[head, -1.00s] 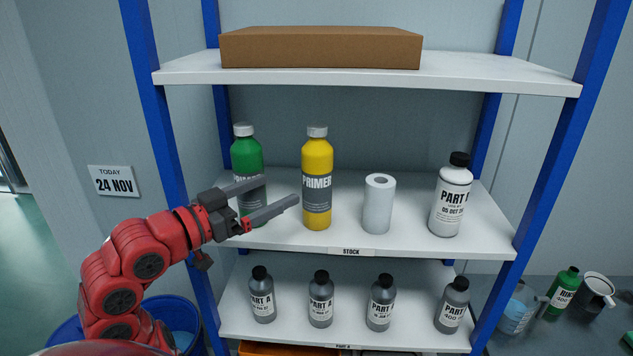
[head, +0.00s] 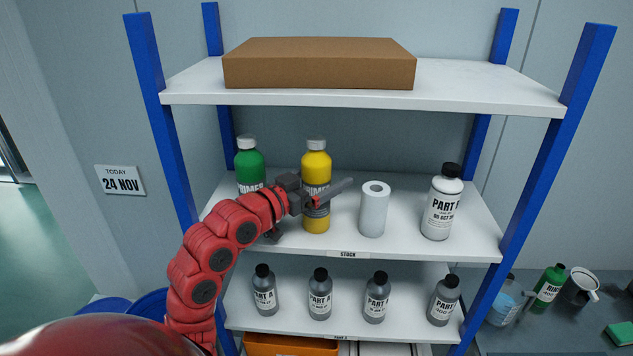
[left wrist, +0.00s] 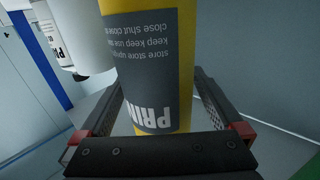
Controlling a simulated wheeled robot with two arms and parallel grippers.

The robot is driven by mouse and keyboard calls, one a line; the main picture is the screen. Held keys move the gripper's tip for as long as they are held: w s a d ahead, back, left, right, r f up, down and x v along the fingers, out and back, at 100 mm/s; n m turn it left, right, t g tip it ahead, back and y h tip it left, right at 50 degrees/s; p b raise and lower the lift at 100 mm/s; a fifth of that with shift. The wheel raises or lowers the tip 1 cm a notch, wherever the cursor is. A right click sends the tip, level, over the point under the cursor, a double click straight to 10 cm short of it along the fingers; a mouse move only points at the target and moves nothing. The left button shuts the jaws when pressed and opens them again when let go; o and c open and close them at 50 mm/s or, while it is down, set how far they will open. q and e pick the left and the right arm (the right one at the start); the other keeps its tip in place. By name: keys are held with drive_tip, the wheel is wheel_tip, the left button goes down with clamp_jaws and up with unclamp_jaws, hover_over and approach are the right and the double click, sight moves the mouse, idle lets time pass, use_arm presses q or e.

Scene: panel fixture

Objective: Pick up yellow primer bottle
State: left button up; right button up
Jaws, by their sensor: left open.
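The yellow primer bottle (head: 317,168) stands upright on the middle shelf, with a white cap and a grey label. My left gripper (head: 336,191) is open at its label height, and one finger crosses in front of the bottle in the head view. In the left wrist view, the yellow bottle (left wrist: 158,60) stands between the two spread fingers of the left gripper (left wrist: 160,85). The picture there is upside down, and I cannot tell whether the fingers touch it. My right gripper is not in view.
A green bottle (head: 249,164) stands left of the yellow one, partly behind my arm. A white paper roll (head: 373,210) and a white bottle (head: 441,207) stand to the right. The upper shelf (head: 480,92) holds a cardboard box (head: 320,65). Several grey bottles stand on the lower shelf.

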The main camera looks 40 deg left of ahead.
use_arm(q)
drive_tip(key=shift+w, duration=0.25)
clamp_jaws()
idle(0.3)
